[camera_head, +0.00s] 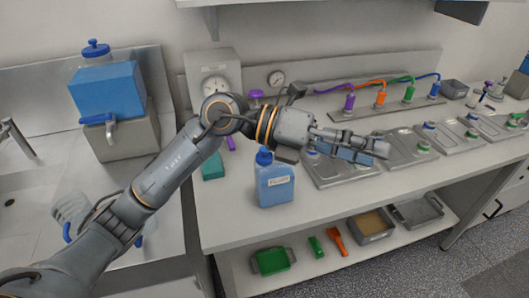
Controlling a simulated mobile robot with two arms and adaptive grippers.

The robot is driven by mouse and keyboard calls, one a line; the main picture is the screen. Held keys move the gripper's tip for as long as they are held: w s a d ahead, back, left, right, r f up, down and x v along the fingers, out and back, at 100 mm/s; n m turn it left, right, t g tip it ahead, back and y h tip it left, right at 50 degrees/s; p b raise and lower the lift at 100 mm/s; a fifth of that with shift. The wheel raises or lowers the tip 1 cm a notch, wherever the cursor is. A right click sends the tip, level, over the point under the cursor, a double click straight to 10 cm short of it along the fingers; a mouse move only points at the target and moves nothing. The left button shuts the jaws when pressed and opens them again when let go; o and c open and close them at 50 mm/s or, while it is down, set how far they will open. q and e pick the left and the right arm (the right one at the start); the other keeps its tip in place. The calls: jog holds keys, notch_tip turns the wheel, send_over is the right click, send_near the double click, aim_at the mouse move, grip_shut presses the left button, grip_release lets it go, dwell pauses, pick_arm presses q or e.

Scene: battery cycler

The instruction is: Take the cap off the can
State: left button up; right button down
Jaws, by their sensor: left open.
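A blue can (275,188) with a white label stands upright near the front of the workbench, left of centre. Its dark blue cap (264,155) sits on top at the can's left side. My left arm passes behind and above the can. My left gripper (368,150) is open, points to the right, and is to the right of the cap and apart from it. Its fingers appear above the grey trays, and I see nothing held between them. My right gripper is not in view.
Grey trays (345,172) line the bench to the right. Colored connectors (380,98) with cables stand behind them. A gauge box (213,78) is at the back, and a green block (213,166) lies left of the can. A large blue container (105,88) stands by the sink.

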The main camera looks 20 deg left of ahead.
pick_arm(q)
jog(key=w+a+f+t+y, duration=0.2)
jog(key=w+a+f+y, duration=0.25)
jog(key=a+y, duration=0.25)
jog(key=n+t+y, duration=0.2)
jog(key=n+y, duration=0.1)
jog(key=y, duration=0.5)
send_near(263, 149)
jog(key=p+x, duration=0.4)
jog(key=x, duration=0.4)
jog(key=shift+w+f, duration=0.15)
jog(key=shift+f, duration=0.1)
jog(key=shift+w+f, duration=0.1)
jog(key=shift+f, duration=0.2)
jog(key=c, duration=1)
